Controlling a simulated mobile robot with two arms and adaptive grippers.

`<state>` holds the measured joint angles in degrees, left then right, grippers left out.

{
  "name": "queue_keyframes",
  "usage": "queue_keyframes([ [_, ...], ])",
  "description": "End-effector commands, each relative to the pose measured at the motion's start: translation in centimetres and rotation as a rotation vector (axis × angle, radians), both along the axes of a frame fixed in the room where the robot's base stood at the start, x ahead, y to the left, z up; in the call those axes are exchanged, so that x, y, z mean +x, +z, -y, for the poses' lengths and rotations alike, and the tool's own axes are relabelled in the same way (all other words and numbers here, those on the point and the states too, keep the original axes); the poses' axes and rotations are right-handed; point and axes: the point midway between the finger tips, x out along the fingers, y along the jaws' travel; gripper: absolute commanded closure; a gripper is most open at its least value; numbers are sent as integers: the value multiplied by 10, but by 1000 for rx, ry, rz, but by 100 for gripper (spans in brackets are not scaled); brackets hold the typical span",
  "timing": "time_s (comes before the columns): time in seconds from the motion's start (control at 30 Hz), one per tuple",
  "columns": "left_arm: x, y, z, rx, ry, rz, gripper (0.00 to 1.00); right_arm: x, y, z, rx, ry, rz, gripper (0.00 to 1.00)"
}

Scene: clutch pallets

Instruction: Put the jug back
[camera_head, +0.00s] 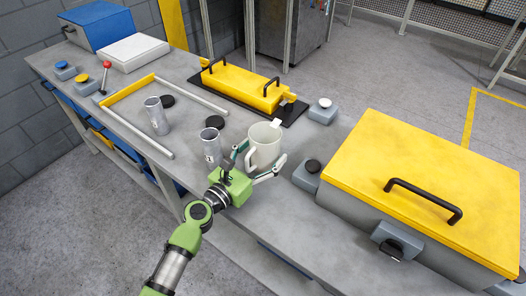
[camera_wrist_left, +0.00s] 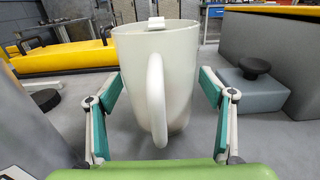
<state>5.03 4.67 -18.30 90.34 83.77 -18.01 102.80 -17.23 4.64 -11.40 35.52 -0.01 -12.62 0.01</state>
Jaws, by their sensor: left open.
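A white jug (camera_head: 264,146) with a handle and a spout stands upright on the grey bench. In the left wrist view the jug (camera_wrist_left: 180,80) fills the middle, its handle facing the camera. My left gripper (camera_head: 258,163) is open, with one finger on each side of the jug. In the left wrist view the gripper's teal finger pads (camera_wrist_left: 158,110) stand apart on both sides, with a visible gap on the right. My right gripper is in neither view.
Two clear cylinders (camera_head: 211,147) stand left of the jug, with black discs (camera_head: 215,122) near them. A yellow-lidded box (camera_head: 430,185) stands to the right. A yellow block with handles (camera_head: 243,87) lies behind on a black plate. Small grey button boxes (camera_head: 307,176) sit nearby.

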Motion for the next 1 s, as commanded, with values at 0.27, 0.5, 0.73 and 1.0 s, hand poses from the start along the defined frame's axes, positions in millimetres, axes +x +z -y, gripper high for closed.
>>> queue_keyframes([
  [0.27,-33,0,-24,3,1,-1,26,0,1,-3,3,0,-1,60],
  [0.5,-75,0,-53,3,-1,0,26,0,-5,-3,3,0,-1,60],
  [0.73,-95,2,-68,1,0,2,26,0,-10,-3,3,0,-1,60],
  [1.0,-98,3,-70,0,0,1,26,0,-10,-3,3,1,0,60],
])
